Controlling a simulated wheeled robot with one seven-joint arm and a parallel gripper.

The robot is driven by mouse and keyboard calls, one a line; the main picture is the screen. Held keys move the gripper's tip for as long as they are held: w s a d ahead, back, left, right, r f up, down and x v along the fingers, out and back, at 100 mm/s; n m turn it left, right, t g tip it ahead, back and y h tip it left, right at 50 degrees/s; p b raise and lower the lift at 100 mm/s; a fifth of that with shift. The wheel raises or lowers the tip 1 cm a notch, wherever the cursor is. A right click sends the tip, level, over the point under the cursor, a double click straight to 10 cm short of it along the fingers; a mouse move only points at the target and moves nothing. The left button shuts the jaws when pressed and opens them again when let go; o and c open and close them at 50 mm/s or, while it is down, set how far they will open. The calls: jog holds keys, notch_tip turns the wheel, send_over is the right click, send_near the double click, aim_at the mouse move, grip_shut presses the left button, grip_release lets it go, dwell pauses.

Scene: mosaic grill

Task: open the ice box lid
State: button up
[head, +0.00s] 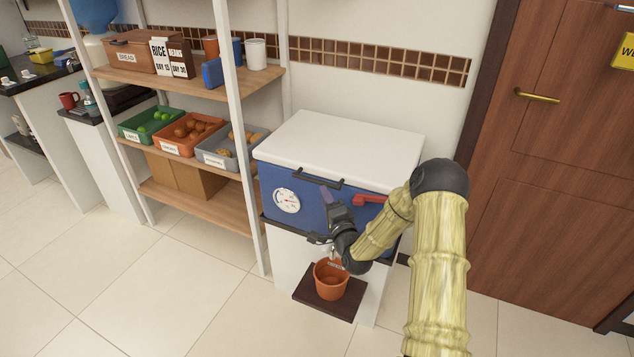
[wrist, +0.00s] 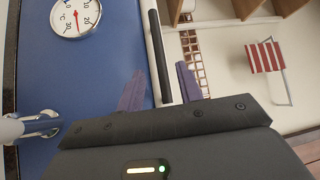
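The ice box (head: 320,205) is a blue cooler with a white lid (head: 340,150), which lies shut on top. A black handle (head: 318,179) sits at the lid's front edge, and a red latch (head: 368,199) is to its right. My gripper (head: 325,194) is at the front of the box, just below the handle. In the wrist view the purple fingers of my gripper (wrist: 160,70) are spread apart. The black handle bar (wrist: 158,50) shows between them in the picture; I cannot tell if they touch it. The box's blue front (wrist: 105,65) fills the left.
A round gauge (head: 286,201) is on the box front. A terracotta pot (head: 331,280) stands on a dark board below. A shelf rack (head: 230,80) with bins stands close on the left. A wooden door (head: 550,150) is on the right. Tiled floor (head: 210,300) is clear at front left.

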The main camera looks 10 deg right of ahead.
aim_at(317, 182)
jog(key=x, duration=0.7)
jog(key=shift+w, duration=0.25)
jog(key=shift+c, duration=0.3)
grip_shut()
